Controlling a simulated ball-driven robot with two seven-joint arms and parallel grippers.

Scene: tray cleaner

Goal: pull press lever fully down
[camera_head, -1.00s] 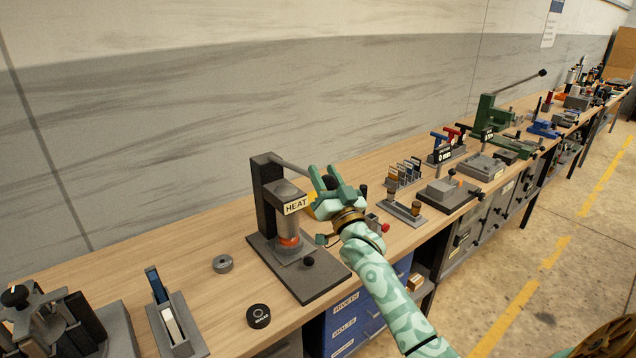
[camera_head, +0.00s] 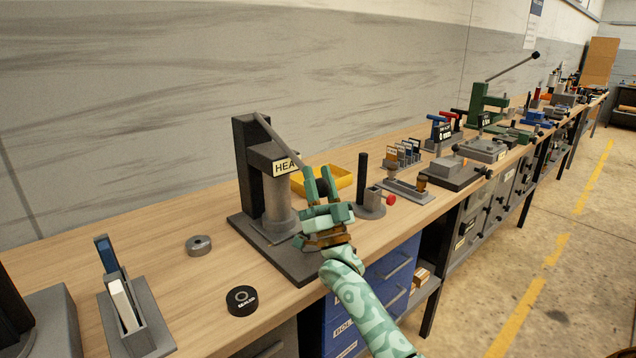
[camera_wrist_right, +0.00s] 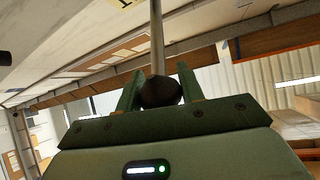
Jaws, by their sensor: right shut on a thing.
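The heat press (camera_head: 254,180) stands on the wooden bench, a dark post with a grey cylinder (camera_head: 278,198) under its HEAT label. Its grey lever (camera_head: 283,142) slopes down to the right from the post top. My right gripper (camera_head: 318,184) is at the lever's outer end, with its fingers around the dark ball knob. In the right wrist view, the knob (camera_wrist_right: 160,92) sits between the two fingers, shut on it, with the rod running up from it. The gripper and forearm hide part of the press base (camera_head: 290,262). My left gripper is not in view.
A yellow bin (camera_head: 335,178) is behind my right gripper. A grey stand with a dark post (camera_head: 363,180) is close on its right. A black puck (camera_head: 242,300) and a grey ring (camera_head: 199,245) lie left of the press. Bare bench lies between the ring and the press.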

